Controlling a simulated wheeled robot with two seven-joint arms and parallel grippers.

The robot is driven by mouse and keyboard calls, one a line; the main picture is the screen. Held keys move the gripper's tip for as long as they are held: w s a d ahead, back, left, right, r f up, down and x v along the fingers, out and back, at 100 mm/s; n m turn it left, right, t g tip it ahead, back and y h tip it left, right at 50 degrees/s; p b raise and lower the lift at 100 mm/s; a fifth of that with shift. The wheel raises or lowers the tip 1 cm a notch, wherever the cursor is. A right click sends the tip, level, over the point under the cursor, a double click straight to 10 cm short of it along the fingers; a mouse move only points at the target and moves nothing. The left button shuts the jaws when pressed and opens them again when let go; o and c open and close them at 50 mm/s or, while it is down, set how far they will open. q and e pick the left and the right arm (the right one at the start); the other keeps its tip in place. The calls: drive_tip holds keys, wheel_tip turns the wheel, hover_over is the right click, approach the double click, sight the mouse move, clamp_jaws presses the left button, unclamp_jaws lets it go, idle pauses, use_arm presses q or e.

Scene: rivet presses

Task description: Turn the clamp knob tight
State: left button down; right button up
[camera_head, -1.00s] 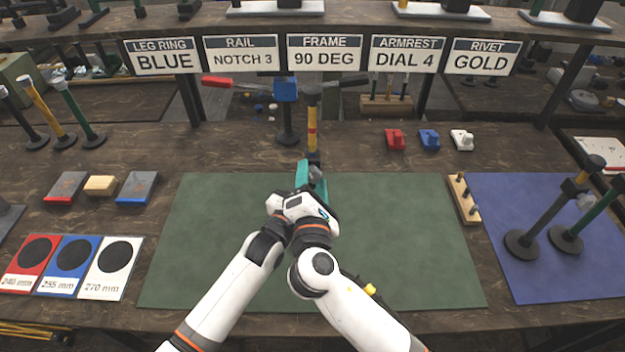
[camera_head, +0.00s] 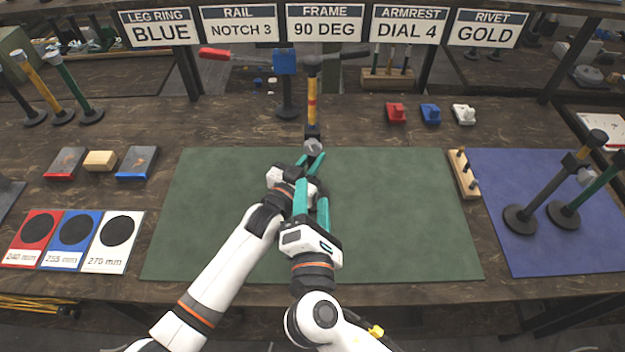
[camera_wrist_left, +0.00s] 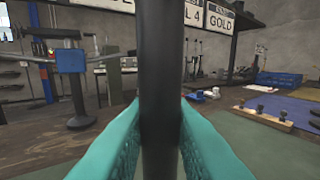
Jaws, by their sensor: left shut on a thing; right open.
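A yellow-and-black post (camera_head: 311,106) stands upright at the back edge of the green mat, with a black collar low on it. A grey clamp knob (camera_head: 313,147) faces me on the collar; its tightness cannot be told. My left gripper (camera_head: 312,160) is just below the knob, its fingers partly hidden. In the left wrist view its teal fingers (camera_wrist_left: 160,130) are shut on the black lower part of the post (camera_wrist_left: 160,75). My right gripper (camera_head: 312,190) is open and empty, in front of the knob and apart from it, its fingers pointing at the post.
The green mat (camera_head: 400,220) is otherwise clear. A wooden peg block (camera_head: 463,174) lies at its right edge, beside a blue mat (camera_head: 540,235) with two posts. A blue-headed stand (camera_head: 286,85) is close behind the post. Red, blue and white small parts sit at back right.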

sight(312, 152)
drive_tip(key=shift+s, duration=0.35)
drive_tip(key=w+m, duration=0.4)
drive_tip(key=m, duration=0.4)
drive_tip(key=w+m, duration=0.4)
drive_tip(key=m, duration=0.4)
drive_tip(key=w+m, duration=0.4)
drive_tip(key=m, duration=0.4)
drive_tip(key=shift+w, duration=0.1)
